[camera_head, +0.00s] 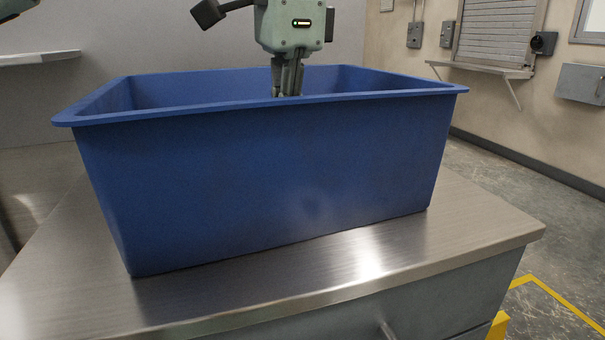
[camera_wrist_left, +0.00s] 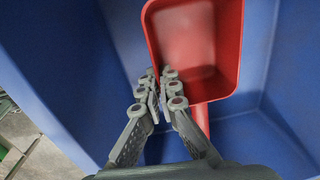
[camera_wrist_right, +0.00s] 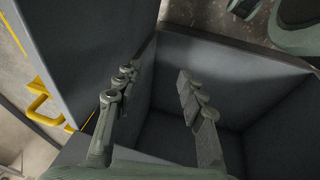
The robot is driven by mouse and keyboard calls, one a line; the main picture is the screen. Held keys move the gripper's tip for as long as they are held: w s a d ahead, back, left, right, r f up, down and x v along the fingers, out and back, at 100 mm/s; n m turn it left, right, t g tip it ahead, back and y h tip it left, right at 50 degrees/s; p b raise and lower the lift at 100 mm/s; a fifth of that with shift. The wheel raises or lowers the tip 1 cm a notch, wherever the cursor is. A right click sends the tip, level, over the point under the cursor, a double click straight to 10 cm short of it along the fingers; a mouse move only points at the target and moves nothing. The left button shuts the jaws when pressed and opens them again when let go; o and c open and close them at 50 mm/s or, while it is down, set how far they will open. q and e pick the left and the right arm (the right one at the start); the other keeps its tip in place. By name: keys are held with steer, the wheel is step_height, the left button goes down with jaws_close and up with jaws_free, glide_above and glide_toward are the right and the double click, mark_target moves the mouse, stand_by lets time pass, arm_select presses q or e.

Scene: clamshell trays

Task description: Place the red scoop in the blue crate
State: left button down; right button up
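The blue crate (camera_head: 270,175) stands on a metal-topped cabinet in the head view. My left gripper (camera_head: 287,88) points down into it, its fingertips partly hidden by the near rim. In the left wrist view, the red scoop (camera_wrist_left: 200,40) is at the fingertips, inside the crate walls (camera_wrist_left: 60,70). The left fingers (camera_wrist_left: 160,88) are nearly together, closed around the scoop's side edge. The scoop's handle runs down past the fingers. The near crate wall hides the scoop in the head view. My right gripper (camera_wrist_right: 158,88) is open and empty, above a dark grey open box-like space.
The metal top (camera_head: 480,225) is bare in front of the crate and to its right. In the right wrist view, grey walls (camera_wrist_right: 220,65) surround the space below the fingers, and a yellow handle (camera_wrist_right: 40,105) is at left. A wall shelf (camera_head: 480,70) is at the back right.

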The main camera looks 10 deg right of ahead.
arm_select(q)
steer(key=d+f, duration=0.1)
steer(key=w+d, duration=0.1)
steer(key=shift+w+d+f, duration=0.3)
steer(key=shift+f, duration=0.1)
step_height(320, 180, down, 3)
steer(key=shift+f+b, duration=0.2)
steer(key=shift+b, duration=0.15)
steer(key=shift+f, duration=0.3)
arm_select(e)
steer(key=shift+v, duration=0.85)
steer(key=shift+d, duration=0.15)
arm_select(q)
steer(key=shift+f, duration=0.1)
steer(key=c, duration=2)
jaws_free()
steer(key=shift+c, duration=0.2)
steer(key=o, duration=0.3)
arm_select(e)
steer(key=shift+f, duration=0.45)
